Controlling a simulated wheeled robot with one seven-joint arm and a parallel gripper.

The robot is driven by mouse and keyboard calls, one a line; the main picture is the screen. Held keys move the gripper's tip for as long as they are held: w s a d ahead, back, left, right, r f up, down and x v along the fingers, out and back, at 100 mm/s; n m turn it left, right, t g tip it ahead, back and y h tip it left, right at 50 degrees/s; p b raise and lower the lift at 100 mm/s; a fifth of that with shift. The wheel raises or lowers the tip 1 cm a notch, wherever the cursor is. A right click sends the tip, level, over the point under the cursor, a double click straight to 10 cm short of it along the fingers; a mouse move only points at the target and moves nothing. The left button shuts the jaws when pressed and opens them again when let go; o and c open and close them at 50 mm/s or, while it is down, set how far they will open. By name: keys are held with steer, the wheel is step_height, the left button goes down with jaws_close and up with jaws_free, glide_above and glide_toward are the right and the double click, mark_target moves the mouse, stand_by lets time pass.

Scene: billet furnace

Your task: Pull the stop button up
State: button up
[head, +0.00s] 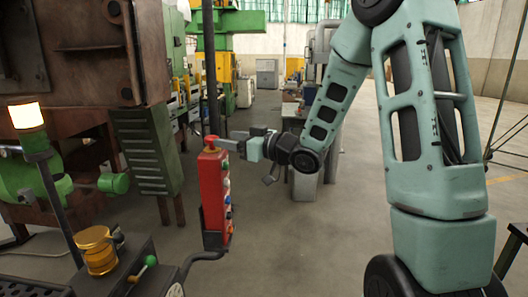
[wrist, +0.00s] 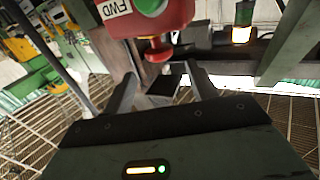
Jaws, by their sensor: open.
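The stop button (head: 211,141) is a red knob on top of a tall red control box (head: 213,190) that stands upright on a dark bracket. In the wrist view the red button (wrist: 158,50) shows under the box's edge, in line with the gap between my fingertips. My gripper (head: 222,142) comes from the right at the height of the button. In the wrist view my gripper (wrist: 161,74) is open, one finger on each side, with nothing held. I cannot tell whether a finger touches the button.
A green button (wrist: 150,5) and an FWD label (wrist: 118,7) are on the box beside the stop button. A lit lamp (head: 26,116) on a post, a yellow cap (head: 96,249) and a green-knobbed lever (head: 150,261) stand at left.

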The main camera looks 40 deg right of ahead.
steer(key=b+v, duration=0.2)
steer(key=v, duration=0.8)
steer(key=shift+s, duration=0.3)
steer(key=shift+d, duration=0.1)
